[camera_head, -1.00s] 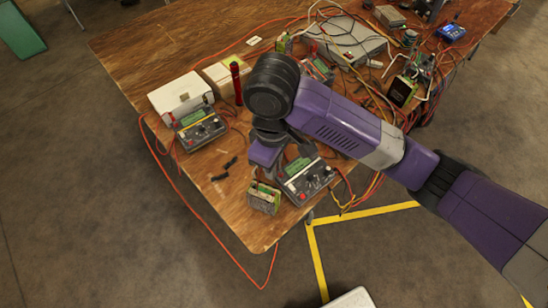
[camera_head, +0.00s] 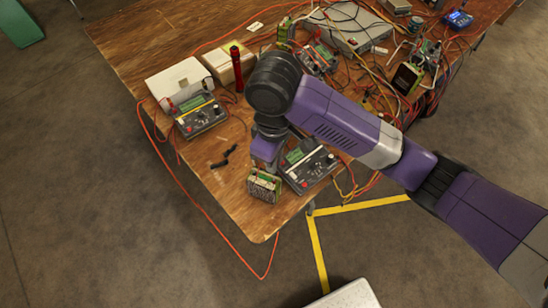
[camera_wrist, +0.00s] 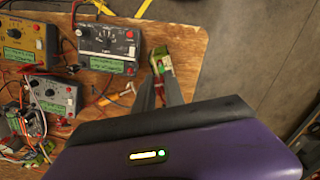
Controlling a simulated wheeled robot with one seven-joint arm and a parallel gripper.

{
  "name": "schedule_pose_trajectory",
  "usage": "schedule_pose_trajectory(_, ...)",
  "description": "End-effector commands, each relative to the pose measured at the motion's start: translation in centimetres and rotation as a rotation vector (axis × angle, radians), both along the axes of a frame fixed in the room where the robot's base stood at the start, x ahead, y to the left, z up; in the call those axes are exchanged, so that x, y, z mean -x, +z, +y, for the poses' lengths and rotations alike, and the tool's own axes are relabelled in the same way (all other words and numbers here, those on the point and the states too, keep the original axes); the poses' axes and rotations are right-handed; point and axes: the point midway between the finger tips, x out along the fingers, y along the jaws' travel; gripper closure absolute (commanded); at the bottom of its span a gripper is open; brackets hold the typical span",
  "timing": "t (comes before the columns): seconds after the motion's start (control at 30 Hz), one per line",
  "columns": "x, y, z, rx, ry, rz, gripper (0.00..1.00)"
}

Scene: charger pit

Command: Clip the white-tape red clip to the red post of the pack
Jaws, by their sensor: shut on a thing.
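The pack (camera_head: 264,187), a small block with green and pale sides, stands at the front corner of the wooden table. In the wrist view the pack (camera_wrist: 164,60) shows green just beyond the fingertips. My gripper (camera_head: 267,165) is right above and behind the pack, its fingertips mostly hidden from the head camera. In the wrist view my gripper (camera_wrist: 160,76) has its two dark fingers slightly apart, shut on a small red thing (camera_wrist: 160,68), apparently the red clip. Its white tape cannot be made out. The post is hidden, and I cannot tell whether the clip touches it.
A grey meter (camera_head: 311,167) stands close right of the pack. Another meter (camera_head: 201,117) and a white box (camera_head: 180,80) stand at the left. Small black pieces (camera_head: 224,158) lie between. Cables and electronics crowd the back right. The table edge is close to the pack.

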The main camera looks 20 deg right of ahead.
Motion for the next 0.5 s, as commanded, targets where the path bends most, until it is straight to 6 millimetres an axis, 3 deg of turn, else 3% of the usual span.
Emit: schedule_pose_trajectory(0.5, 0.0, -2.7, 0.0, 0.000, -0.001, 0.000, 1.00)
